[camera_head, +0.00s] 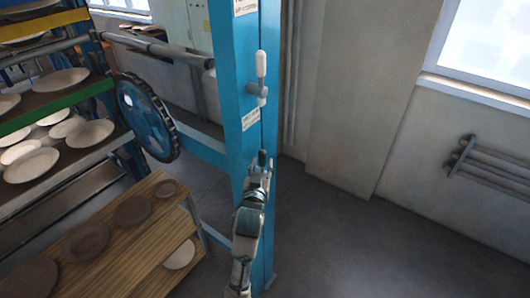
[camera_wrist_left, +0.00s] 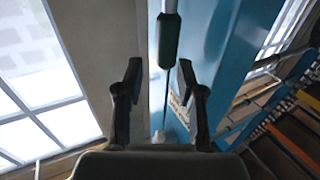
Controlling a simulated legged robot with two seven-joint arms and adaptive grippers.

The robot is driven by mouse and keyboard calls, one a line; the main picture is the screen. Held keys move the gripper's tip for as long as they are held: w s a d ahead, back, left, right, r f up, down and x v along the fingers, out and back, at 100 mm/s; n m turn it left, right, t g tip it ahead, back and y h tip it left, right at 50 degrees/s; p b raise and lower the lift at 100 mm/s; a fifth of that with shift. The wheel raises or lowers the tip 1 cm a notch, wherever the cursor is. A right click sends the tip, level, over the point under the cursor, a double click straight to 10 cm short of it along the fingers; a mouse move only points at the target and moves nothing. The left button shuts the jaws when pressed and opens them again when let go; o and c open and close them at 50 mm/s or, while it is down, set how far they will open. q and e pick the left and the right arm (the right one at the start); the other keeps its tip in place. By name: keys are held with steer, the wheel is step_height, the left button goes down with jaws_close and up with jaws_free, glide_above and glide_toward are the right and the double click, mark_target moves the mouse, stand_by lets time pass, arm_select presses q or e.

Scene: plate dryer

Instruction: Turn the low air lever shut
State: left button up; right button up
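The low air lever has a dark green handle (camera_head: 262,158) and sits low on the blue post (camera_head: 234,90). In the left wrist view the handle (camera_wrist_left: 168,38) hangs at the top, beyond my fingertips, with a thin rod below it. My left gripper (camera_head: 261,170) is right at this lever in the head view and hides its mount. In the left wrist view the left gripper (camera_wrist_left: 160,76) is open, with one finger on each side of the rod's line. I cannot tell whether a finger touches the lever. My right gripper is not in view.
A second lever with a white handle (camera_head: 261,64) is higher on the post, above a small label (camera_head: 250,119). A blue handwheel (camera_head: 146,115) and a rack of plates (camera_head: 60,118) stand at left. Wall pipes (camera_head: 492,166) are at right. The floor (camera_head: 350,250) right of the post is clear.

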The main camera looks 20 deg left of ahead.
mark_target(261, 157)
arm_select(q)
steer(key=w, duration=0.1)
steer(key=w+a, duration=0.1)
steer(key=w, duration=0.2)
steer(key=shift+w+a+p, duration=0.1)
steer(key=shift+a+p, duration=0.2)
steer(key=shift+p, duration=0.05)
steer(key=shift+w+a, duration=0.2)
steer(key=shift+w, duration=0.25)
steer(key=shift+d, duration=0.4)
steer(key=c, duration=0.4)
jaws_close()
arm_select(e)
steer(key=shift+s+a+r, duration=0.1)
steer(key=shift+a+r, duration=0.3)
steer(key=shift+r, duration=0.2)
